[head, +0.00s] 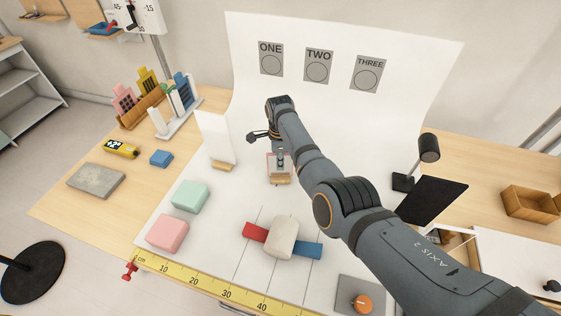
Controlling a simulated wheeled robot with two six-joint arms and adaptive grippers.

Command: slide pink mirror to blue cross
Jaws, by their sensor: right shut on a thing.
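The pink mirror (271,170) is a small upright panel with a thin pink frame and a wooden foot, standing on the white sheet near the middle. My right arm comes in from the lower right, and my right gripper (279,153) is at the mirror's upper part, shut on it. The contact is small and partly covered by my own wrist. I cannot make out a blue cross; part of the sheet is hidden behind my right arm. My left gripper is not in view.
A white panel (216,138) on a wooden foot stands just left of the mirror. Green (189,196) and pink (167,232) blocks lie front left. A beige block (283,238) rests across a red and blue bar (308,250). A black lamp (429,148) stands right.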

